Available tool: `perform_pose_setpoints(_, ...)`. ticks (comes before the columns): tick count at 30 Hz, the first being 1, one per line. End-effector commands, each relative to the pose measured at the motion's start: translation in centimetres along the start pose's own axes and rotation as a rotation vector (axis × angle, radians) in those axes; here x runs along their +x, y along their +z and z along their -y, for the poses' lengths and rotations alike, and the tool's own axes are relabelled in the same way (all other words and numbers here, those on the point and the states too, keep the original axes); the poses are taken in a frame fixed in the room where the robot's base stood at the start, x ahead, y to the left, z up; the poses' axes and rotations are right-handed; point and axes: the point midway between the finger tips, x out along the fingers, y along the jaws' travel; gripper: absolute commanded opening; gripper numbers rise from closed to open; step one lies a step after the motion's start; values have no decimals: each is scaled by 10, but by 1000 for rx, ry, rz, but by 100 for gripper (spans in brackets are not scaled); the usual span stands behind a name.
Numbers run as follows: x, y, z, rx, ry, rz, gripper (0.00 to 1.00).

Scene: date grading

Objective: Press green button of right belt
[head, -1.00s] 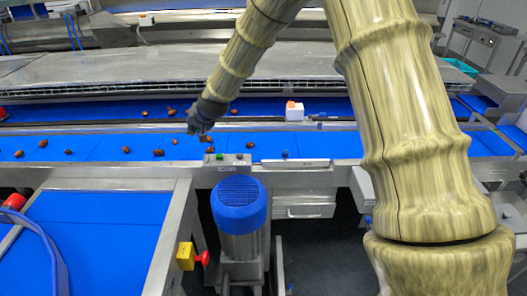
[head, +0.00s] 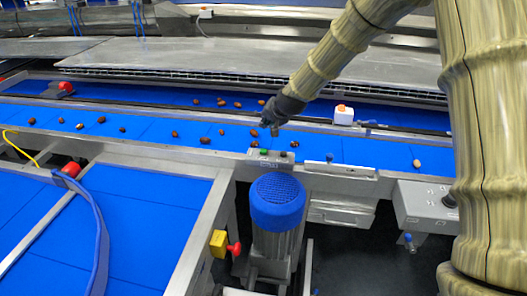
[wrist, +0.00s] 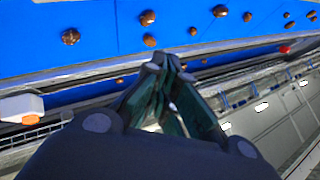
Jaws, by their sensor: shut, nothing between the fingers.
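The green button (head: 264,151) is on a small grey control box (head: 272,156) at the near edge of the blue belt (head: 190,135), in the head view. A second, darker button sits to its right on the box. My gripper (head: 274,131) is shut and empty. In the picture its tips are just above and slightly right of the green button; whether they touch anything is hard to tell, but they appear apart from it. In the wrist view my gripper (wrist: 165,65) points over the belt (wrist: 110,40), and the green button cannot be made out.
A blue-capped motor (head: 277,203) stands below the control box. A yellow box with a red knob (head: 219,244) is left of it. Several dates lie on the belt. A white box with an orange top (head: 344,115) is right of my gripper. Another blue belt (head: 150,225) fills the lower left.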

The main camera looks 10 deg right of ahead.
Motion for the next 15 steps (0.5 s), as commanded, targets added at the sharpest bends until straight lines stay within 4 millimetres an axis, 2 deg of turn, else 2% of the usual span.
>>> perform_pose_setpoints(15, 37, 27, -27, 0, 1, 1, 0)
